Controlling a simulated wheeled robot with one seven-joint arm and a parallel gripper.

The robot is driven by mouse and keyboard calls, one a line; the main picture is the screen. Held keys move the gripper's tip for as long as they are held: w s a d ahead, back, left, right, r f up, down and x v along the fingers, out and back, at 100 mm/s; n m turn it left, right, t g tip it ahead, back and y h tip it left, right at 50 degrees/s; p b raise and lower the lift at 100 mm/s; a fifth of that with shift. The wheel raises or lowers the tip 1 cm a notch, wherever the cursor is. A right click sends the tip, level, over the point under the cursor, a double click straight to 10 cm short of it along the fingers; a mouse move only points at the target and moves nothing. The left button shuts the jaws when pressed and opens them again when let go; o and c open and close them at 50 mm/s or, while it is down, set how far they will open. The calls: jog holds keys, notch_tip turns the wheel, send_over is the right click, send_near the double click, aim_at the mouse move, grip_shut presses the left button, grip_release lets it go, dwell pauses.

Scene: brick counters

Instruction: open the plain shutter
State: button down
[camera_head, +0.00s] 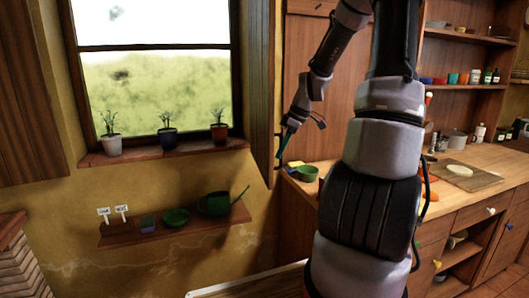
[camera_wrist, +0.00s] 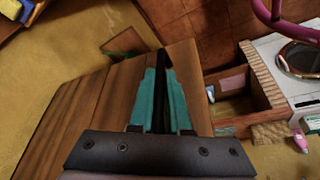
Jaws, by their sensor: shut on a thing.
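A brown wooden shutter (camera_head: 260,80) stands at the right side of the window, seen nearly edge-on. My gripper (camera_head: 279,153) is at its lower right edge. In the wrist view the plank face of the shutter (camera_wrist: 88,115) fills the middle left. The teal fingers of my gripper (camera_wrist: 160,75) are closed around a narrow dark part at its edge; I cannot tell whether this is a handle or the edge itself. Another wooden shutter (camera_head: 28,95) is at the left of the window (camera_head: 160,90), lying close to the wall.
The sill (camera_head: 165,152) carries several potted plants. A shelf (camera_head: 175,226) below holds a green watering can (camera_head: 215,204) and a green bowl (camera_head: 176,217). A tall wooden cabinet (camera_head: 305,85) is behind my arm.

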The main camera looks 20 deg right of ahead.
jog(key=d+n, duration=0.1)
jog(key=d, duration=0.6)
jog(key=shift+w+d, duration=0.2)
jog(key=shift+w, duration=0.15)
jog(key=shift+r, duration=0.1)
jog(key=c, duration=0.9)
grip_release()
jog(key=v, duration=1)
jog(key=shift+d+r, duration=0.2)
jog(key=shift+r, duration=0.05)
